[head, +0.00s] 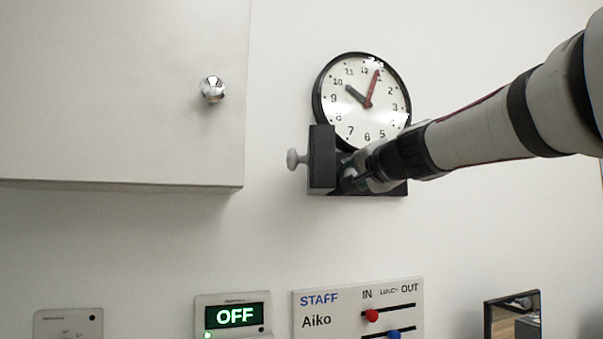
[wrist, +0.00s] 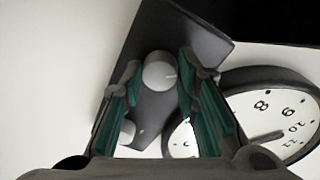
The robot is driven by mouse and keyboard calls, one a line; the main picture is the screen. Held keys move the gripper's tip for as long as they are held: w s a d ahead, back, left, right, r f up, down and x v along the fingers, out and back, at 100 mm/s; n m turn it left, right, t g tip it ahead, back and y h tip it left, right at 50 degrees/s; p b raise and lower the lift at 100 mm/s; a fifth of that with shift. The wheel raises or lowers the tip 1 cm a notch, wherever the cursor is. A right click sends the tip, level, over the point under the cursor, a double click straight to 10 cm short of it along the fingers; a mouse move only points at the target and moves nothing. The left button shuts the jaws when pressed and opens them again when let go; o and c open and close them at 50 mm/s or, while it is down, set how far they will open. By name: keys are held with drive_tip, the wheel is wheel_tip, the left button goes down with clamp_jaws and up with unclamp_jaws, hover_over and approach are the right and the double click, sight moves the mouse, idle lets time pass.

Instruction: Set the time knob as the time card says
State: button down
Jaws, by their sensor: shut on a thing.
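A round wall clock (head: 345,118) has a black rim, a dark short hand near 10 and a red hand near 1. Below it is a dark box (head: 321,158) with a pale knob (head: 297,159) sticking out on its left. In the wrist view a round pale knob (wrist: 158,74) with a small mark stands on the dark box (wrist: 207,42). My gripper (head: 352,178) is at the box front, its fingers on either side of this round knob, shut on it. In the head view my gripper hides that knob. I see no time card.
A cabinet door (head: 120,90) with a shiny round handle (head: 213,89) is at upper left. Along the bottom are an OFF display (head: 235,316), a STAFF board (head: 340,308) with sliders and a dark-framed mirror-like panel (head: 513,315). The wall between is bare.

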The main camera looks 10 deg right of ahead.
drive_tip(key=shift+r+m, duration=0.1)
drive_tip(key=shift+m, duration=0.9)
drive_tip(key=shift+p, duration=0.3)
drive_tip(key=c, duration=1.2)
unclamp_jaws()
drive_tip(key=shift+c, duration=0.2)
drive_tip(key=s+d, duration=0.1)
drive_tip(key=s, duration=1.1)
drive_tip(key=shift+d+r, duration=0.15)
drive_tip(key=shift+d, duration=0.2)
drive_tip(key=shift+w, duration=0.1)
